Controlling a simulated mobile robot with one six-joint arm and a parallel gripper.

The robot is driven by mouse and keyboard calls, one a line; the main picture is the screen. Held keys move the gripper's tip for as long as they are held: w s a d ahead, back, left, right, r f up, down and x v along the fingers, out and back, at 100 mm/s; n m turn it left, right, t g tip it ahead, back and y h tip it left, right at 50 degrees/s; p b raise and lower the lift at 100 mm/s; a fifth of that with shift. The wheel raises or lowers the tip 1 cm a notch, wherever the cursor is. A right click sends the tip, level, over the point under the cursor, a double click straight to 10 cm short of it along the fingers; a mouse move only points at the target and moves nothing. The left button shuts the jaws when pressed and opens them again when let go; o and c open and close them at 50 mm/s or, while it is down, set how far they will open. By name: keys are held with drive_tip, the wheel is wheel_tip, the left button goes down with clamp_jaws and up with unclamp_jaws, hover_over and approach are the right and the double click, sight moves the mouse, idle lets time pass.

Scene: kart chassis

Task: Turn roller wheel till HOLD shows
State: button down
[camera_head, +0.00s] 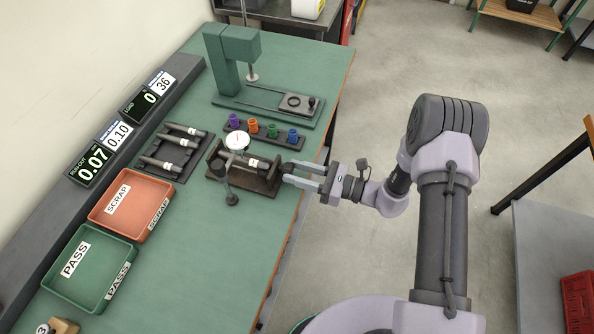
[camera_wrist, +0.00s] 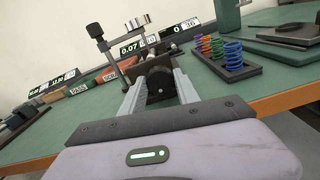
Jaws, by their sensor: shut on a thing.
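A dark roller wheel (camera_wrist: 160,84) sits at the near end of the bench fixture (camera_head: 243,178). My gripper (camera_head: 289,173) reaches in from the right at the bench edge and is shut on the wheel. In the wrist view the two grey fingers stand on either side of the wheel. A shaft with a white label lies in the fixture, under a round white dial gauge (camera_head: 237,140). The run-out display (camera_head: 90,165) reads 0.07, with 0.10 on the panel beside it. I see no HOLD on it.
Three shafts lie in a dark rack (camera_head: 173,151) left of the fixture. A red SCRAP tray (camera_head: 103,206) and a green PASS tray (camera_head: 62,281) stand at the front left. Coloured springs (camera_head: 272,131) and a green press (camera_head: 222,62) stand behind. A load display (camera_head: 139,104) reads 0.

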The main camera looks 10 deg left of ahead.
drive_tip(key=shift+m+p, duration=0.35)
drive_tip(key=shift+m, duration=2.05)
drive_tip(key=shift+m+p, duration=0.4)
drive_tip(key=shift+m, duration=2)
drive_tip(key=shift+f+m+p, duration=0.1)
drive_tip(key=shift+m+p, duration=0.25)
drive_tip(key=shift+m, duration=2.05)
drive_tip(key=shift+m+p, duration=0.3)
drive_tip(key=shift+m, duration=2.1)
drive_tip(key=shift+f+m, duration=0.1)
drive_tip(key=shift+m, duration=2)
drive_tip(key=shift+m+p, duration=0.45)
drive_tip(key=shift+m, duration=5.45)
drive_tip(key=shift+s+m+p, duration=0.1)
drive_tip(key=shift+m+p, duration=0.2)
drive_tip(key=shift+m, duration=0.3)
